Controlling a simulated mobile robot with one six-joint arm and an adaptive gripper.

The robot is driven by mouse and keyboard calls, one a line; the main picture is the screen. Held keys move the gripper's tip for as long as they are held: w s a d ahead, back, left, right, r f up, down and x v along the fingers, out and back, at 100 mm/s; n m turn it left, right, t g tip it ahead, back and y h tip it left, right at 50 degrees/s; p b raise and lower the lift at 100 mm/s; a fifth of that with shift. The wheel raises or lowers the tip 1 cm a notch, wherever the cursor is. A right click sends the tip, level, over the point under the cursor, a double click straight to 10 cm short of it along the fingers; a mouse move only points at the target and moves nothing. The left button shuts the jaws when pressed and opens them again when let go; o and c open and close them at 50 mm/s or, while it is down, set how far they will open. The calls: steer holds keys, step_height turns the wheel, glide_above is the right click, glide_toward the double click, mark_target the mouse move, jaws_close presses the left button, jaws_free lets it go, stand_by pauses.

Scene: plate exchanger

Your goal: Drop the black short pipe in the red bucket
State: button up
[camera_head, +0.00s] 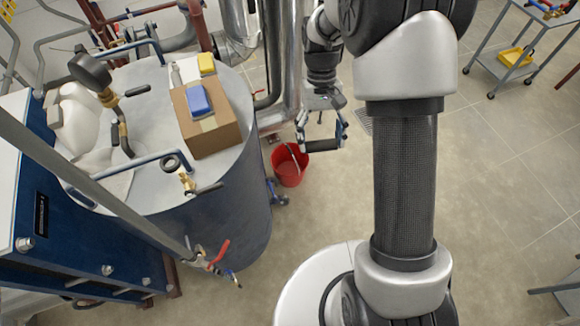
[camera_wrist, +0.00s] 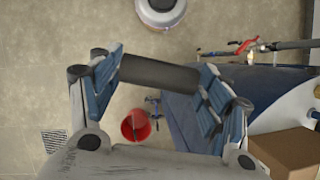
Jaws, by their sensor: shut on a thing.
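My gripper (camera_head: 322,133) is shut on the black short pipe (camera_head: 322,146), held level between the two blue-padded fingers. The wrist view shows the same pipe (camera_wrist: 159,72) lengthwise between the fingertips of my gripper (camera_wrist: 158,82). The red bucket (camera_head: 289,168) stands on the floor beside the grey tank, below and a little left of my gripper in the head view. In the wrist view the red bucket (camera_wrist: 135,126) shows small and far below, between the fingers and to the lower left of the pipe. The bucket's inside looks mostly bare.
The large grey tank (camera_head: 240,190) stands left of the bucket. A grey cart (camera_head: 535,45) stands at the upper right.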

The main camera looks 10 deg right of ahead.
steer(key=shift+s, duration=0.1)
step_height(320, 180, down, 24)
steer(key=b, duration=2.3)
steer(key=shift+b, duration=0.4)
steer(key=shift+r, duration=0.15)
